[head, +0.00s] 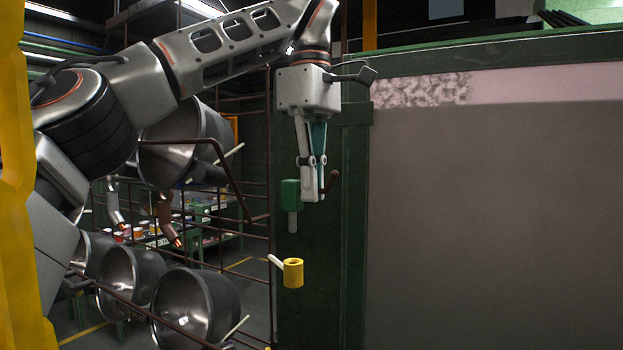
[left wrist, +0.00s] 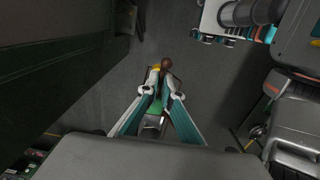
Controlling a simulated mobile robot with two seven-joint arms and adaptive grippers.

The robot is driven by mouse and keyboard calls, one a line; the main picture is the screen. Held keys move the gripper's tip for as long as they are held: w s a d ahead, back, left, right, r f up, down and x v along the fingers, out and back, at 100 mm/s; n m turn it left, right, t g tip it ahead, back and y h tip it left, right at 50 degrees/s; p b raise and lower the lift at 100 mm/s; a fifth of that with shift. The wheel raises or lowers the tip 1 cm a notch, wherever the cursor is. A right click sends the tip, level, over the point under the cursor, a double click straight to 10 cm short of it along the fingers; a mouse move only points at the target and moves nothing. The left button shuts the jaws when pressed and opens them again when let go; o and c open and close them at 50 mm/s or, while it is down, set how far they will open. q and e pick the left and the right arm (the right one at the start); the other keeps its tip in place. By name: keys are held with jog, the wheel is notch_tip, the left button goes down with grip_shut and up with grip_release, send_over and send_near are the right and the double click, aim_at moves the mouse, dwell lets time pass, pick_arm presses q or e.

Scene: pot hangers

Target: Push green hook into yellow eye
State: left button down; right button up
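My left gripper (head: 312,190) points down in the head view, with its fingers close together on the green hook (head: 290,195). The hook's green block sits just left of the fingertips, with a grey peg hanging below it. A brown curved end shows on the right of the fingers. The left wrist view shows the green block (left wrist: 155,107) between the fingers of the left gripper (left wrist: 166,82). The yellow eye (head: 293,272) is a short upright ring on a pale stem, below the peg and apart from it. My right gripper is in neither view.
A dark green post (head: 322,260) and a large grey panel (head: 490,200) stand behind and right of the hook. A brown wire rack (head: 225,175) on the left carries several metal pots (head: 195,305). The space between peg and eye looks clear.

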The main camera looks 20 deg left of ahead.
pick_arm(q)
notch_tip(320, 180, down, 2)
jog(key=shift+w+b, duration=0.1)
jog(key=shift+b, duration=0.25)
jog(key=shift+f, duration=0.3)
jog(key=shift+f+b, duration=0.5)
jog(key=shift+f, duration=0.15)
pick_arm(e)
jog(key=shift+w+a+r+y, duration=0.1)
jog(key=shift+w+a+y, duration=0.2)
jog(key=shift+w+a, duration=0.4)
pick_arm(q)
jog(key=shift+p, duration=0.4)
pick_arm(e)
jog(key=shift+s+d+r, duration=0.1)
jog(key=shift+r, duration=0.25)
pick_arm(q)
jog(key=shift+p, duration=0.35)
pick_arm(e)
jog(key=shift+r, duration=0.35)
pick_arm(q)
jog(key=shift+p, duration=0.4)
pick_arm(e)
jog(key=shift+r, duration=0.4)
pick_arm(q)
jog(key=shift+p, duration=0.55)
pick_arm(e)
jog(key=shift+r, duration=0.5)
